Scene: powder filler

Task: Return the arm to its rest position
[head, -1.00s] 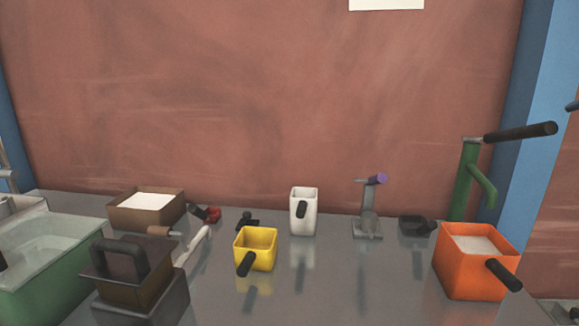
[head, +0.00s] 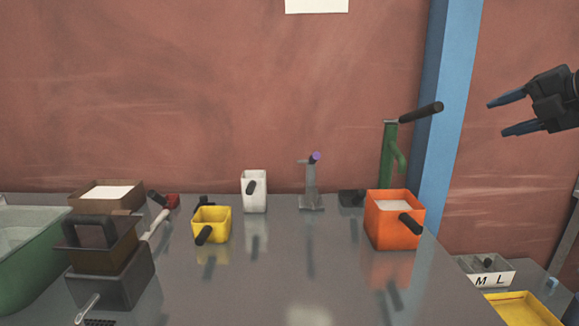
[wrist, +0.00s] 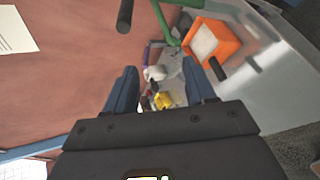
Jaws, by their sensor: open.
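My gripper (head: 508,114) is at the right of the head view, raised in the air with its fingers pointing left. Its two dark blue fingers are apart and nothing is between them. In the wrist view my gripper (wrist: 164,88) is also open, with the table and its containers far beyond the fingertips. It touches nothing in the head view. Most of my arm is out of the picture.
A grey table (head: 270,285) carries an orange container (head: 385,228), a yellow one (head: 211,219), a white one (head: 254,203), a brown box (head: 92,207) and a green lever device (head: 389,150). A yellow tray (head: 520,308) stands lower right. Air around my gripper is clear.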

